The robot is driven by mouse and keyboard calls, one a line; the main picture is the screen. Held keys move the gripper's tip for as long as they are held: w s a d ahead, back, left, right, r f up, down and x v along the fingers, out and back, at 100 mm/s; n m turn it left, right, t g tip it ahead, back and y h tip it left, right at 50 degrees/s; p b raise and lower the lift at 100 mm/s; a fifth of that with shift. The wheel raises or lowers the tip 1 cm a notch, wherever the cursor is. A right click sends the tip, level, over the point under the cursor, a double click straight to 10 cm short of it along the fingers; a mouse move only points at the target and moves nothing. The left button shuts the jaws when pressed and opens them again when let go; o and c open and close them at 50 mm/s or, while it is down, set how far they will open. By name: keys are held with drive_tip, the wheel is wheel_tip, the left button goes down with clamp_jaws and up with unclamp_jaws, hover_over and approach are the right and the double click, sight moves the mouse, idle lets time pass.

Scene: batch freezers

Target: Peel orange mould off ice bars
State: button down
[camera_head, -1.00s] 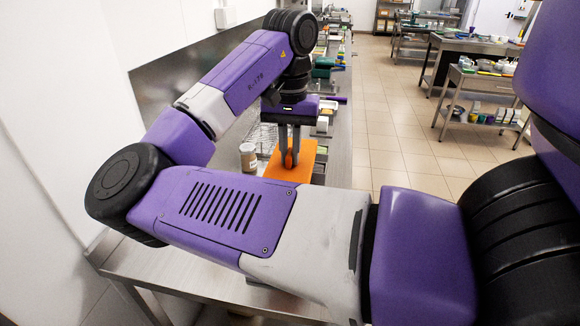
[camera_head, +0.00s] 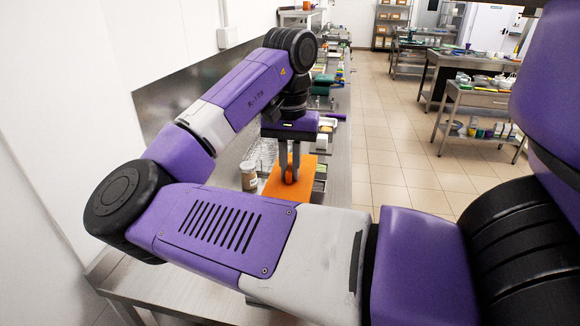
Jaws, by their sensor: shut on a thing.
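The orange mould (camera_head: 309,168) lies flat on the steel counter at the left, beyond my forearm. My gripper (camera_head: 290,172) points down over it, with the grey fingers reaching its middle. The fingers are shut on a part of the orange mould, seen small and partly in line with it. The near part of the mould is hidden behind my arm. I cannot make out any ice bars in this view.
A jar (camera_head: 249,176) stands just left of the mould, beside a wire rack (camera_head: 262,150). Several containers line the counter beyond. At the right, a steel table (camera_head: 478,98) holds bowls and bottles. The tiled floor (camera_head: 400,150) between is clear.

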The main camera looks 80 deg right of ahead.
drive_tip(key=shift+r+p, duration=1.4)
drive_tip(key=shift+p, duration=0.2)
drive_tip(key=shift+r+p, duration=0.8)
drive_tip(key=shift+r, duration=1.6)
